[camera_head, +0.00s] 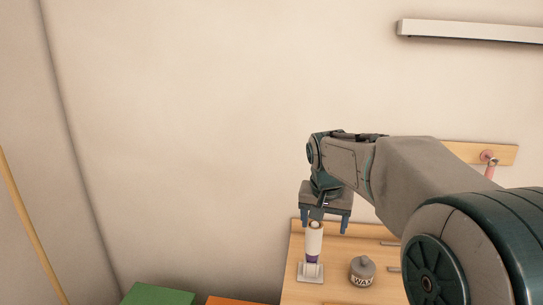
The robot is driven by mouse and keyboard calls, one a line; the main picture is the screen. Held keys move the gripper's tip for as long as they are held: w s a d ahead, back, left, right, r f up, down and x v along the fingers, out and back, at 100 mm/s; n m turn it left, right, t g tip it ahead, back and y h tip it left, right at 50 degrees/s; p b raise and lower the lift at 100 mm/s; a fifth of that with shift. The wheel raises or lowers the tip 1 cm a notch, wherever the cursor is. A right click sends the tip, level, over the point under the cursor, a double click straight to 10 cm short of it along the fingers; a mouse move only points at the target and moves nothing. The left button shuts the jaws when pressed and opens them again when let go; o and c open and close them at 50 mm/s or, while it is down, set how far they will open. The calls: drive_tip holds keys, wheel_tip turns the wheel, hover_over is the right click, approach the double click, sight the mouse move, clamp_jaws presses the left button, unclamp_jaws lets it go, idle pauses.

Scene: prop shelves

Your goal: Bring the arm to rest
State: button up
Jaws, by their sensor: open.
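My arm reaches in from the right edge and bends down at its far end. My gripper (324,222) points down with its two fingers spread apart, so it is open. A white cylinder with a purple lower band (313,241) stands upright just below and in front of the gripper. Its top overlaps the gap between the fingers in the picture. No finger visibly presses on it, but I cannot tell how far apart they are in depth.
Green (158,295) and orange (228,300) items lie low left. A wooden wall rail (466,152) is behind my arm.

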drive_tip(key=s+f+n, duration=0.2)
drive_tip(key=s+f, duration=0.2)
drive_tip(key=s, duration=0.7)
drive_tip(key=s+f+n+y, duration=0.1)
drive_tip(key=s+f, duration=0.2)
drive_tip(key=s, duration=0.9)
drive_tip(key=shift+d+f+n, duration=0.25)
drive_tip(key=shift+f+n, duration=0.15)
drive_tip(key=shift+w, duration=0.1)
